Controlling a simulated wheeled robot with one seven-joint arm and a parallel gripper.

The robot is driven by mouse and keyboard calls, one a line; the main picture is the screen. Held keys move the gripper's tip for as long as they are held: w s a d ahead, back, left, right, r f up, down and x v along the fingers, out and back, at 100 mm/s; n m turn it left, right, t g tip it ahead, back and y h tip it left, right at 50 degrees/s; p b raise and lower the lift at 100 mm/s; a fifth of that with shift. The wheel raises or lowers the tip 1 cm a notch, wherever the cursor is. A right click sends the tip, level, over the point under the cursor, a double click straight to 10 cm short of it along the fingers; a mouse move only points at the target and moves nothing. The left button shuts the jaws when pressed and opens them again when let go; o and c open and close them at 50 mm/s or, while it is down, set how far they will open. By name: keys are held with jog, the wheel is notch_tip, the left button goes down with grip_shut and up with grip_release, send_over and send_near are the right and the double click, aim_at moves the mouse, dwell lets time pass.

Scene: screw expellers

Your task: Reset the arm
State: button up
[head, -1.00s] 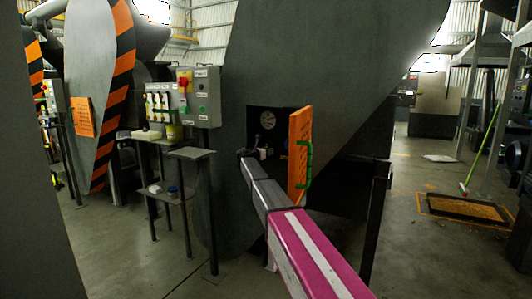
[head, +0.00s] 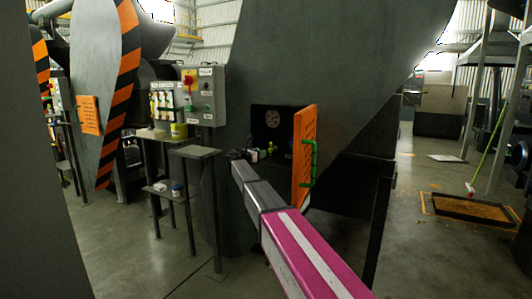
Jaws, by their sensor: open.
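My arm (head: 306,251), pink with a white stripe and then grey, reaches forward from the bottom right. My gripper (head: 237,155) is small and dark at its far end, at the left edge of a dark square opening (head: 266,129) in the big grey machine. The gripper is open; its fingers are hard to make out, and I see nothing held. An orange door (head: 304,150) with a green handle (head: 312,163) stands swung open on the right of the opening, close beside my arm. Small light-coloured items (head: 268,150) show low in the opening.
A grey control box (head: 203,97) with a red switch stands left of the opening, above a small dark stand (head: 195,151) with a lower shelf. Another machine with orange-black stripes (head: 117,94) is farther left. Open floor (head: 413,234) lies at the right, with a framed mat (head: 468,209).

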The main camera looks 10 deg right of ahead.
jog(key=shift+v, duration=0.9)
